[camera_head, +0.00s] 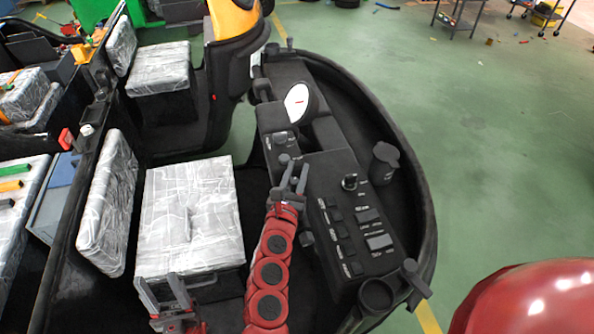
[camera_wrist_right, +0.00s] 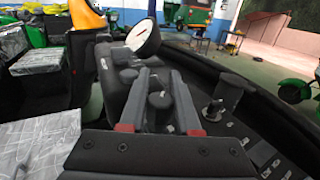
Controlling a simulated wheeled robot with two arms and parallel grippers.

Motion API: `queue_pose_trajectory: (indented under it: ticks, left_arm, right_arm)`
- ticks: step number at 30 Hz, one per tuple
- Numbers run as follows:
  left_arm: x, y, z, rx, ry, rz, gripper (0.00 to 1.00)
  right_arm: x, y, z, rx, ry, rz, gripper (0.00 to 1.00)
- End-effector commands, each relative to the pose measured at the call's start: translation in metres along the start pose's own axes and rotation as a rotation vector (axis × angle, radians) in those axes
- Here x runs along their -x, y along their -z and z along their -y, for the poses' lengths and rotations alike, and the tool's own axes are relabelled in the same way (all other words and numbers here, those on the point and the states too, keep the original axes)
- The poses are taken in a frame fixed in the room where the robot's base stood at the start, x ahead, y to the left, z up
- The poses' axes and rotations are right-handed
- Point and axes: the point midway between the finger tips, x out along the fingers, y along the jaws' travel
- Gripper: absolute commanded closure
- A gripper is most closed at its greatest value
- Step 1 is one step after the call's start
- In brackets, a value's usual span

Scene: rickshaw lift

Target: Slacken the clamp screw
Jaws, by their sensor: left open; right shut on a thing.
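My right gripper (camera_head: 294,163) reaches the black dashboard from the front, its arm running down over the console edge. In the right wrist view its two grey fingers (camera_wrist_right: 160,73) stand either side of a dark round knob (camera_wrist_right: 160,101) and are shut on it. I cannot tell for certain that this knob is the clamp screw; in the head view it is mostly hidden by the fingers. My left gripper (camera_head: 164,290) is open and empty, low over the front edge of the wrapped seat.
The black dashboard (camera_head: 325,180) carries a white dial (camera_head: 297,102), several switches, a key switch (camera_head: 349,182) and a black cup (camera_head: 383,164). A plastic-wrapped seat (camera_head: 188,215) lies to the left. A red rounded surface (camera_head: 530,300) fills the lower right. Green floor (camera_head: 480,150) is open beyond.

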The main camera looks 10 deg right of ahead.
Motion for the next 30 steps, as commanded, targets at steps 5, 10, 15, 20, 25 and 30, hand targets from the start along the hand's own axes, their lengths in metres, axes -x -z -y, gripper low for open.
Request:
queue_pose_trajectory:
  ticks: [5, 10, 15, 20, 25, 30]
  left_arm:
    - [-0.010, 0.002, 0.001, 0.000, 0.000, 0.000, 0.50]
    - [-0.029, 0.005, 0.001, 0.000, 0.000, 0.000, 0.50]
    - [-0.053, 0.009, 0.003, 0.000, 0.000, 0.000, 0.50]
    - [-0.067, 0.011, 0.003, 0.000, 0.000, 0.000, 0.50]
    - [-0.071, 0.012, 0.004, 0.000, 0.000, 0.000, 0.50]
    - [-0.072, 0.012, 0.004, 0.000, 0.000, 0.000, 0.50]
  right_arm:
    - [0.000, -0.002, 0.001, 0.001, -0.055, -0.002, 1.00]
    - [0.000, -0.004, -0.001, 0.001, -0.167, -0.005, 1.00]
    - [0.001, -0.006, -0.005, 0.002, -0.304, -0.005, 1.00]
    - [0.002, -0.004, -0.008, 0.000, -0.427, -0.003, 1.00]
    - [0.003, -0.002, -0.012, 0.000, -0.539, 0.000, 1.00]
    - [0.004, -0.002, -0.016, -0.001, -0.621, 0.003, 1.00]
